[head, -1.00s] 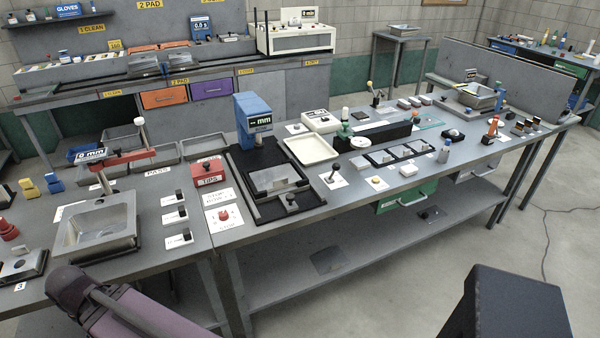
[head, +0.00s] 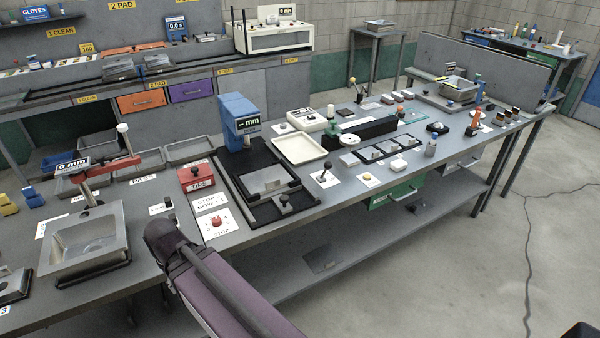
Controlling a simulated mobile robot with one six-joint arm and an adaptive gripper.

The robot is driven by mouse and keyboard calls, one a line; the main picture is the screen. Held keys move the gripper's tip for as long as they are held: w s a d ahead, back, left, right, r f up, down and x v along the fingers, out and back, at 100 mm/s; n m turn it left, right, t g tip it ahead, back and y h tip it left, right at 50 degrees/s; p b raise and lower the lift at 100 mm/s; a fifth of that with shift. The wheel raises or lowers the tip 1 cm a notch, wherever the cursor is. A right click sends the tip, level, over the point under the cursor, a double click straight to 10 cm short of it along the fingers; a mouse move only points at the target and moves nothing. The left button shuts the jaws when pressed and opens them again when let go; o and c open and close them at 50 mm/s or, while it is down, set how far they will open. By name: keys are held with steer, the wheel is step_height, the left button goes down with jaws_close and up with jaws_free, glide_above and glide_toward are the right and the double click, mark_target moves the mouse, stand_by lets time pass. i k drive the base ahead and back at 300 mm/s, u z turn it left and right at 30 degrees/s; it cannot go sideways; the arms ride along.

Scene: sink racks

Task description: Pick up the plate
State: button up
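Which thing is the plate is not certain. A flat grey metal plate (head: 265,181) lies on the black base (head: 243,205) of the blue gauge marked "mm" (head: 240,118), near the middle of the bench. A small white round disc (head: 349,160) lies farther right, beside a row of black-framed squares. A cream shallow tray (head: 300,148) sits behind the metal plate. My purple arm link with a dark end crosses the front of the bench at lower centre. My gripper does not show, so its state and its place relative to these things are hidden.
A metal sink basin (head: 85,243) stands at the left, with a red arm gauge (head: 95,175) behind it. A red "TIPS" box (head: 195,177) and a red knob on a card (head: 216,221) are left of the black base. The floor at right is clear except for a cable (head: 530,250).

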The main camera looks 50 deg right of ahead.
mark_target(272, 178)
steer(key=z, duration=0.6)
steer(key=k, duration=0.95)
steer(key=u, duration=0.1)
steer(key=i, duration=0.75)
steer(key=z, duration=0.1)
